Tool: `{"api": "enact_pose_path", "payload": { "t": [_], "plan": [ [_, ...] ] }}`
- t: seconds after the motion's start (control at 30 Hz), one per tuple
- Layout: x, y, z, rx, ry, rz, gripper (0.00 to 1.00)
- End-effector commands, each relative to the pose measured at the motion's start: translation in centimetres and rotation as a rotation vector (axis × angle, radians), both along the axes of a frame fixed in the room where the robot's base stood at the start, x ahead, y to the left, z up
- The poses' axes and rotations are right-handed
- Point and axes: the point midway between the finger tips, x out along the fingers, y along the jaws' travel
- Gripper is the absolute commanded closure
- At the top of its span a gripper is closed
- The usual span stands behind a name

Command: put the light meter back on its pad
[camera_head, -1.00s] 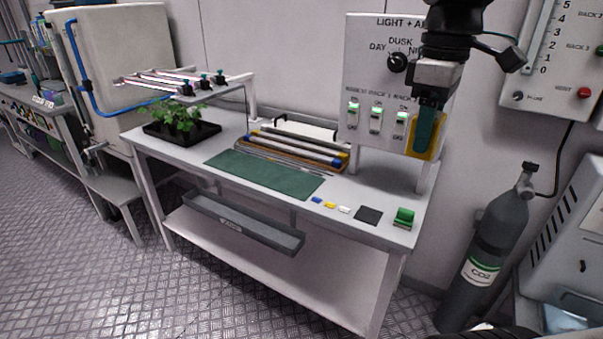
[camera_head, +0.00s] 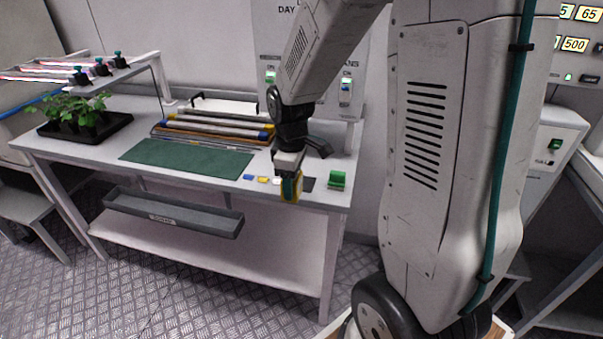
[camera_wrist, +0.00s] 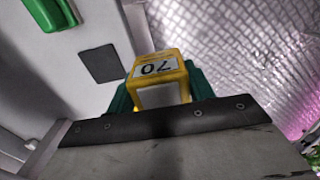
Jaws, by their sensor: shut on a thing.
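My gripper (camera_head: 290,182) is shut on the light meter (camera_head: 284,192), a small yellow body held upright between green finger pads.
A green block (camera_head: 337,179) sits on the bench right of the pad. Small blue and yellow pieces (camera_head: 262,180) lie left of the meter. A green mat (camera_head: 187,159), lamp tubes (camera_head: 215,127) and a plant tray (camera_head: 84,130) occupy the rest. A grey trough (camera_head: 173,213) hangs below the front edge.

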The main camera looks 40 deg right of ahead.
Motion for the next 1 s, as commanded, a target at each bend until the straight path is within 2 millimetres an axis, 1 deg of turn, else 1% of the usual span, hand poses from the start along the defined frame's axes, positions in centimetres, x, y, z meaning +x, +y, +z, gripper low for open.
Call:
{"api": "enact_pose_path", "payload": {
  "t": [0.03,0.2,0.3,0.4,0.57,0.67,0.83,1.0],
  "plan": [
    [0.9,-1.3,-0.2,0.001,0.002,-0.005,0.78],
    [3.8,-4.8,-0.6,0.000,0.000,-0.004,0.78],
    [5.3,-6.5,-0.8,0.000,0.001,-0.003,0.78],
    [6.3,-7.7,-0.9,0.000,0.001,-0.002,0.78],
    [6.9,-8.4,-1.1,0.000,0.000,0.001,0.78],
    [6.8,-8.4,-2.0,0.001,0.003,0.001,0.78],
    [6.8,-8.4,-4.3,0.000,0.003,0.001,0.78],
    [6.9,-8.4,-4.5,0.000,0.000,0.001,0.78]
  ]
}}
